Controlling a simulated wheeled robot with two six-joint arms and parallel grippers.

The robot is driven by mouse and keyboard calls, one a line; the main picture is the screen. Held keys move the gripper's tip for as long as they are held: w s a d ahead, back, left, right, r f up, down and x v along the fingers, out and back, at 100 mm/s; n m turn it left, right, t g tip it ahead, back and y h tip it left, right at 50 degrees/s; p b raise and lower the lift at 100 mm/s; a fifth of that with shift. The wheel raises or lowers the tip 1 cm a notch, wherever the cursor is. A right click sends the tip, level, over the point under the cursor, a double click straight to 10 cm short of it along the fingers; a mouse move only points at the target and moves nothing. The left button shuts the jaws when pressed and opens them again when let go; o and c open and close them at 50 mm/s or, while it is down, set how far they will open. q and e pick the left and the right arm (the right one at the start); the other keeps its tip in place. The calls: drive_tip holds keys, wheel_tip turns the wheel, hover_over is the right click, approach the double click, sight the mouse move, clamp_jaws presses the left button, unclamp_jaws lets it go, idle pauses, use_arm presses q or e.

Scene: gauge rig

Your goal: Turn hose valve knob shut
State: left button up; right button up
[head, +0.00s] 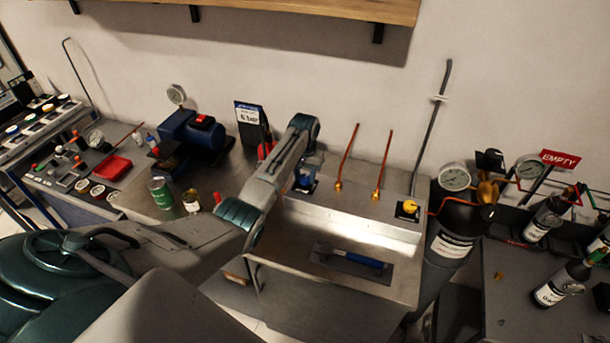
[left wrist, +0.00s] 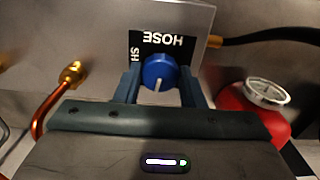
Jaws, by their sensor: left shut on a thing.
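The blue hose valve knob (left wrist: 158,70) sits on the panel in front of a black label (left wrist: 170,45) reading HOSE, upside down in the left wrist view. A second word, beginning SH, is partly hidden. The knob's white mark points toward the bottom of that view. My left gripper (left wrist: 160,82) has one finger on each side of the knob and is shut on it. In the head view my left gripper (head: 308,176) is at the back left of the metal bench, with the blue knob (head: 304,184) partly hidden. My right gripper is not in view.
A yellow knob (head: 410,206) and copper pipes (head: 378,180) stand right of the gripper. A blue-handled tool (head: 350,257) lies on the bench. A 6 bar sign (head: 250,118) stands behind left.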

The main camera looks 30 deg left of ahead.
sight(305, 178)
use_arm(q)
drive_tip(key=m, duration=1.2)
drive_tip(key=shift+r, duration=0.1)
drive_tip(key=shift+m, duration=2.2)
drive_tip(key=o, duration=1)
wheel_tip(305, 178, up, 11)
drive_tip(key=b, duration=0.3)
drive_tip(key=shift+b, duration=0.35)
